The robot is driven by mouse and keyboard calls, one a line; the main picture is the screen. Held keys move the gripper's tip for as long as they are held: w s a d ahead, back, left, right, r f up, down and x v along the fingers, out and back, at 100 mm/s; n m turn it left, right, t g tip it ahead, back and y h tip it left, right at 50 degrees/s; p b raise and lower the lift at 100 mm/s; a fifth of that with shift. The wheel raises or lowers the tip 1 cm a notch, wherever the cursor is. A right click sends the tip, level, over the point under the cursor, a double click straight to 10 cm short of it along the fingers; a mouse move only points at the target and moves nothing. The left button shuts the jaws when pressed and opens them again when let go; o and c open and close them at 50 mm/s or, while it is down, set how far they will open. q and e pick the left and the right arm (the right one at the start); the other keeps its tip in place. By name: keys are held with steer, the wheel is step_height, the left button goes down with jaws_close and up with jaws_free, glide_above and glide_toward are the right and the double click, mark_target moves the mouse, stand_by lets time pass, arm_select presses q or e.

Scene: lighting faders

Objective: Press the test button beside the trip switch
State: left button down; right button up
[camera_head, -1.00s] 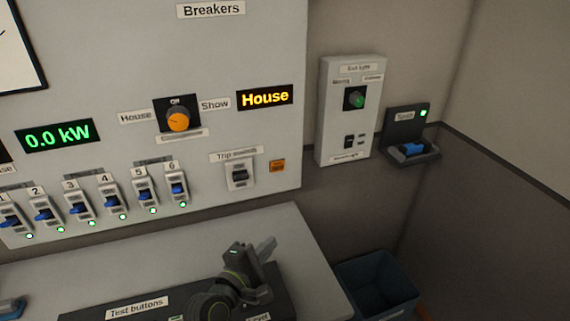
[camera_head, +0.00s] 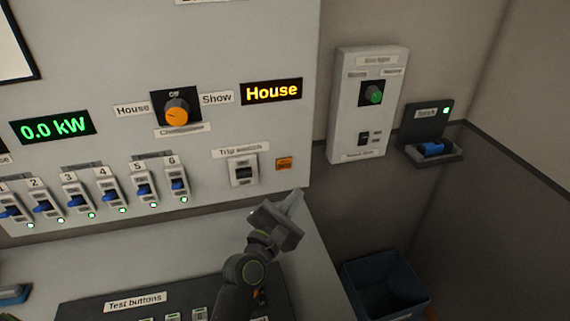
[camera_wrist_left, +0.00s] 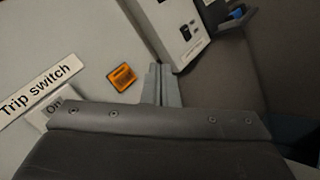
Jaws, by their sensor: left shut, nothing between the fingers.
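The orange test button (camera_head: 284,164) sits on the grey panel just right of the trip switch (camera_head: 243,171), under the Trip switch label. My left gripper (camera_head: 296,198) is shut and empty, a little below the button in the head view. In the left wrist view the orange button (camera_wrist_left: 122,77) lies left of the shut fingers (camera_wrist_left: 160,84), with a visible gap between them in the picture. The trip switch is mostly hidden there behind the gripper body; its On mark (camera_wrist_left: 57,106) shows. My right gripper is out of view.
Several blue-levered breakers (camera_head: 140,186) line the panel to the left. An exit light box (camera_head: 366,105) and a torch holder (camera_head: 432,135) are on the wall to the right. A desk with a Test buttons panel (camera_head: 135,302) and a blue bin (camera_head: 385,285) are below.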

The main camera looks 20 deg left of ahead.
mark_target(284, 164)
arm_select(q)
steer(key=shift+w+a+p, duration=0.15)
steer(key=shift+w+a, duration=0.6)
steer(key=shift+w, duration=0.35)
steer(key=shift+w+a+p, duration=0.1)
steer(key=shift+w+a, duration=0.65)
steer(key=shift+w, duration=0.3)
steer(key=shift+w+a+p, duration=0.15)
steer(key=shift+w+a, duration=0.6)
steer(key=shift+w, duration=0.35)
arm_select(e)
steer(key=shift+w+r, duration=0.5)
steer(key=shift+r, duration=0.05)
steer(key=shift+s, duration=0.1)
arm_select(q)
steer(key=shift+w+a, duration=0.1)
steer(key=shift+w+a, duration=0.1)
steer(key=shift+w, duration=0.05)
steer(key=shift+r, duration=0.15)
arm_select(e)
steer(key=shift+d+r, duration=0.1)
